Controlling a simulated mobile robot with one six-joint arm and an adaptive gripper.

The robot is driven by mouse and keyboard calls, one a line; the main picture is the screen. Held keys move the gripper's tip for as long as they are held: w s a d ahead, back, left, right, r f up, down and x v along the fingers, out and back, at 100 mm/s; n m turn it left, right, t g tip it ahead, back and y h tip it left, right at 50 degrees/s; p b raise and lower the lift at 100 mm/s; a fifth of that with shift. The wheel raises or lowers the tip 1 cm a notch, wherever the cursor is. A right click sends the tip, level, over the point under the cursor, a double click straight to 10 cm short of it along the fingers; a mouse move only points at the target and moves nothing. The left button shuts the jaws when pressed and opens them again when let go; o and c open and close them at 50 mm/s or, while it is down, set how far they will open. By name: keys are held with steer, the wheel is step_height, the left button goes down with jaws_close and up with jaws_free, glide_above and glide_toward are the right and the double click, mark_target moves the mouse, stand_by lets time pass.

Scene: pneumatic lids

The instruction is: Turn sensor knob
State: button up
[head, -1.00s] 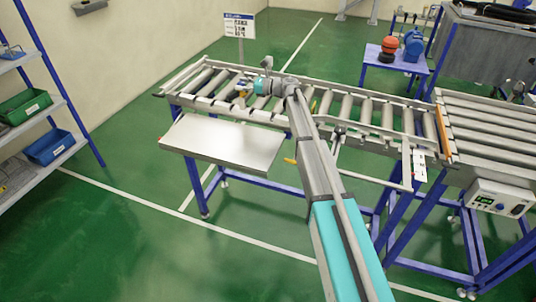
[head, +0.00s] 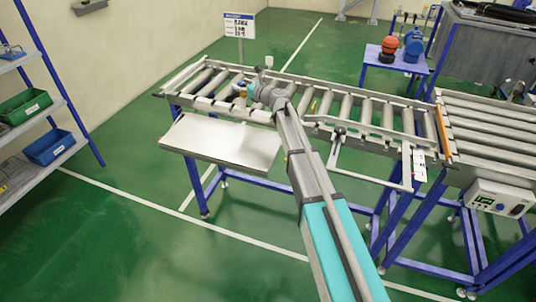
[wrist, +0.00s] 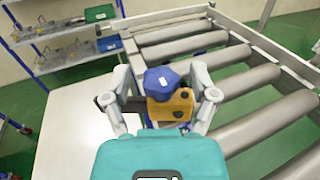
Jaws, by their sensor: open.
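The sensor has a yellow-orange body (wrist: 176,106) with a faceted blue knob (wrist: 161,79) on top. It sits at the side rail of the roller conveyor and shows small in the head view (head: 239,91). My gripper (wrist: 163,86) is open, with one finger at the left and one at the right of the sensor and knob. I see a gap on each side near the knob, but contact lower down cannot be made out. In the head view my gripper (head: 248,90) is over the conveyor's near rail, beside the sensor.
The roller conveyor (head: 345,104) runs to the right under my arm. A pale metal plate (head: 222,142) juts out in front of it. A sign (head: 239,25) stands behind. Shelves with green (head: 24,106) and blue bins (head: 49,147) stand left.

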steer(key=shift+m+t+h, duration=1.3)
steer(key=shift+t+h, duration=0.1)
steer(key=shift+h, duration=0.1)
steer(key=shift+h, duration=0.3)
